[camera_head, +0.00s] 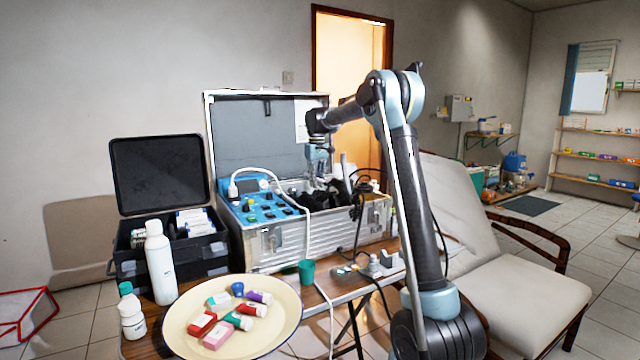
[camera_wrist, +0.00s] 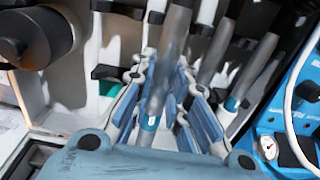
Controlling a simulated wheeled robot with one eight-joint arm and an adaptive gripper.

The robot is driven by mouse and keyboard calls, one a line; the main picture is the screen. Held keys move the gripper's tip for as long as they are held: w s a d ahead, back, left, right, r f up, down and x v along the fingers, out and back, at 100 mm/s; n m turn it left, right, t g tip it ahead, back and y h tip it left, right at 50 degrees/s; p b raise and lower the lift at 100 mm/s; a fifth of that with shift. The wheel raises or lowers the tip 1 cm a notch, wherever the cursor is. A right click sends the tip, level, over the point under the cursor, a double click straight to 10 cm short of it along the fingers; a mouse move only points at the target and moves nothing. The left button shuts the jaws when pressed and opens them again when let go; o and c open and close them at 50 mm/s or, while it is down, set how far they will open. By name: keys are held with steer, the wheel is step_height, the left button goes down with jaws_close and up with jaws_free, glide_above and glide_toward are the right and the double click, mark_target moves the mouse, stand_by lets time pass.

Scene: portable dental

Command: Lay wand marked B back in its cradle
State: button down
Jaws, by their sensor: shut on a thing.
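In the wrist view my gripper (camera_wrist: 165,72) is shut on a grey wand (camera_wrist: 172,55) with a blue-green band. A small pale mark shows on that band, but I cannot read its letter. Black cradle hooks (camera_wrist: 106,72) stand along the light wall of the case beyond the fingers. Another grey wand (camera_wrist: 255,70) with a similar band leans to the right, apart from my fingers. In the head view my gripper (camera_head: 319,172) points down into the open metal case (camera_head: 330,238); the held wand is hard to make out there.
A blue control panel (camera_head: 262,210) with knobs and a white hose fills the case's left side; its gauge (camera_wrist: 268,147) is close by in the wrist view. The raised lid (camera_head: 255,135) stands behind. A plate (camera_head: 180,335) of small boxes and a green cup (camera_head: 306,272) are in front.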

steer(key=shift+a+f, duration=0.15)
steer(key=shift+f, duration=1.4)
steer(key=shift+s+r, duration=0.1)
steer(key=shift+s+f, duration=0.1)
steer(key=shift+f, duration=0.25)
steer(key=shift+f, duration=0.3)
steer(key=shift+f, duration=0.55)
steer(key=shift+f, duration=0.1)
steer(key=c, duration=1.5)
jaws_free()
